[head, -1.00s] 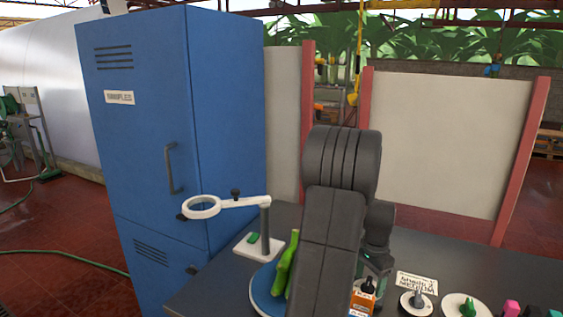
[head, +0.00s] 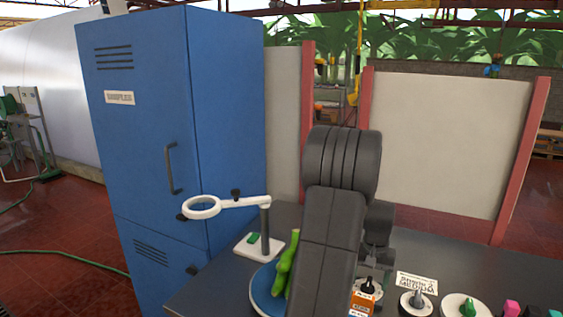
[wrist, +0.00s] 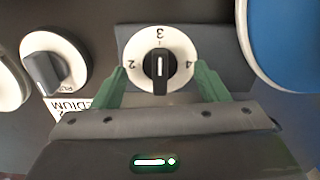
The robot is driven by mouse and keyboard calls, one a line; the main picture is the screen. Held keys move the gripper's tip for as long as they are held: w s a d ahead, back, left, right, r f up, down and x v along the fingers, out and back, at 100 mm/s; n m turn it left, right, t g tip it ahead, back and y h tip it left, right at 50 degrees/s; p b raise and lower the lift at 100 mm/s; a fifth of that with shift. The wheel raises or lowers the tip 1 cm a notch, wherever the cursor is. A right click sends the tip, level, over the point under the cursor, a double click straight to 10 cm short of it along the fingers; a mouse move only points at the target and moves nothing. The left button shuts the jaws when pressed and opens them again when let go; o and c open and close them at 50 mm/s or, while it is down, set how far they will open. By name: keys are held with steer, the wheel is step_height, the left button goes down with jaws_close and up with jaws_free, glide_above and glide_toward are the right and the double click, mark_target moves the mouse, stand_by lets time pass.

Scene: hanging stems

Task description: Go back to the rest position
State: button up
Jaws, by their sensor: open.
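My gripper (wrist: 160,78) is open and empty in the wrist view. Its two green fingers stand apart, one on each side of a white dial (wrist: 137,50) with a black knob (wrist: 159,72). The dial carries the numbers 2, 3 and 4, and the knob's white mark faces the 3. I cannot tell how high the fingers are above it. In the head view my dark arm crosses the bench and largely hides the gripper; the knob (head: 368,286) shows just beside the arm.
A blue cabinet (head: 170,120) stands left. Pale panels (head: 445,140) stand behind.

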steer(key=shift+n, duration=1.1)
steer(key=shift+r, duration=0.1)
